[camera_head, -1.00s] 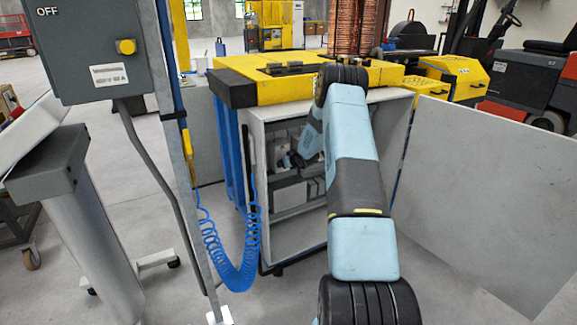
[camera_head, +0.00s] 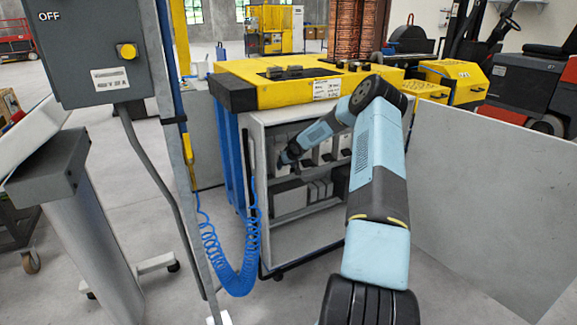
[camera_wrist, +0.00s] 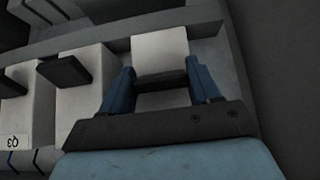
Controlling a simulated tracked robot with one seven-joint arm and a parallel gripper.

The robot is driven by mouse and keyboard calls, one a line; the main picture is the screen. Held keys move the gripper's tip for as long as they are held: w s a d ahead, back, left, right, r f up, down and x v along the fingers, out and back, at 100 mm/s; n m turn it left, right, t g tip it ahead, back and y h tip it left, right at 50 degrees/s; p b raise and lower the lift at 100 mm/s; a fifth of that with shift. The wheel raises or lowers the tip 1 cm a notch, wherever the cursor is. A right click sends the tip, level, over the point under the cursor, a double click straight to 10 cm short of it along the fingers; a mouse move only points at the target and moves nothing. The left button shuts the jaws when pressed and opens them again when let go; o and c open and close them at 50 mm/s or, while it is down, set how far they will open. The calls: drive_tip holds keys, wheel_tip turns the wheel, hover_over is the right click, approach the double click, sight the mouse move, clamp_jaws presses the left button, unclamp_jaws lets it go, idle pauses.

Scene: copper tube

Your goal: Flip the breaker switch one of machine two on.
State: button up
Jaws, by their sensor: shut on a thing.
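In the wrist view a white breaker (camera_wrist: 161,50) with a dark switch lever (camera_wrist: 160,84) sits at the end of a row. My gripper (camera_wrist: 163,80) has its two blue fingers on either side of this breaker, shut on its lever. Two more white breakers with dark levers stand to the left, a middle one (camera_wrist: 80,100) and one (camera_wrist: 22,95) cut by the picture edge. In the head view my arm reaches into the open-fronted cabinet (camera_head: 258,200); the gripper end (camera_head: 288,158) is small there, and its hold cannot be made out.
An upside-down label reading Q3 (camera_wrist: 14,140) is at lower left in the wrist view. The cabinet has a yellow top (camera_head: 290,88). A blue coiled hose (camera_head: 235,270) hangs at its left. A grey panel (camera_head: 500,190) stands on the right.

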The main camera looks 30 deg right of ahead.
drive_tip(key=shift+w+d+r, duration=0.1)
drive_tip(key=shift+r, duration=0.05)
drive_tip(key=o, duration=1)
drive_tip(key=v, duration=1.3)
drive_tip(key=shift+s+r, duration=0.1)
drive_tip(key=shift+s, duration=0.15)
